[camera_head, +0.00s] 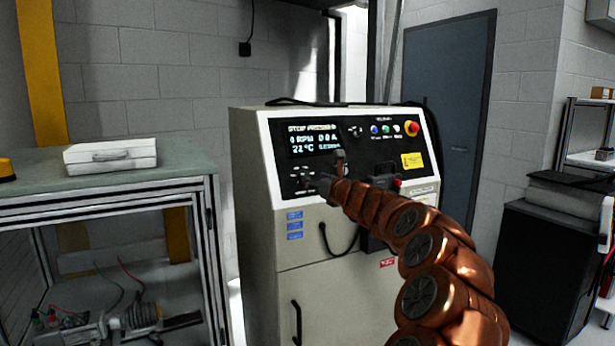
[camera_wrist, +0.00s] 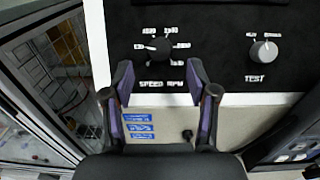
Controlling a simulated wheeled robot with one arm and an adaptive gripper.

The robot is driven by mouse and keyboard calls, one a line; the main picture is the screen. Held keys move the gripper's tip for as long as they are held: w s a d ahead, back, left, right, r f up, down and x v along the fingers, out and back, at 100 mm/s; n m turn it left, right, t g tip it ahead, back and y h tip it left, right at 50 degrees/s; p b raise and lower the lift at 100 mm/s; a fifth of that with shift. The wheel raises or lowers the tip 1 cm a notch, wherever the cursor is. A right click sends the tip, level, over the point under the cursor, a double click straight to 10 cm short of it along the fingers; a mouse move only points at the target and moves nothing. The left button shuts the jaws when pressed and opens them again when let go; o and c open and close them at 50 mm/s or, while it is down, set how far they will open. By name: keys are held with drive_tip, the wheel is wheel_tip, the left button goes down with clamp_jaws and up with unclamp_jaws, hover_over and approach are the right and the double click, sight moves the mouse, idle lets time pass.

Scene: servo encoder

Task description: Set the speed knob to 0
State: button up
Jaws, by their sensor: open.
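The speed knob (camera_wrist: 159,49) is a round dark knob on the black panel in the wrist view, above the lettering "SPEED RPM". Small white scale labels ring it; its exact setting is too small to read. My gripper (camera_wrist: 161,76) is open, with its two purple-lined fingers apart, below and to either side of the knob. I see nothing between the fingertips, and contact with the knob is not evident.
A grey TEST knob (camera_wrist: 264,51) sits right of the speed knob. The display (camera_head: 312,139) reads "STOP PRESSED" and 0 RPM. A red emergency stop (camera_head: 412,128) is at the panel's upper right. A workbench (camera_head: 190,165) with a white case (camera_head: 111,155) stands left.

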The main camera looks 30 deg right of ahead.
drive_tip(key=shift+w+d, duration=0.2)
drive_tip(key=shift+w, duration=0.7)
drive_tip(key=shift+w+p, duration=0.5)
drive_tip(key=shift+w, duration=1.25)
clamp_jaws()
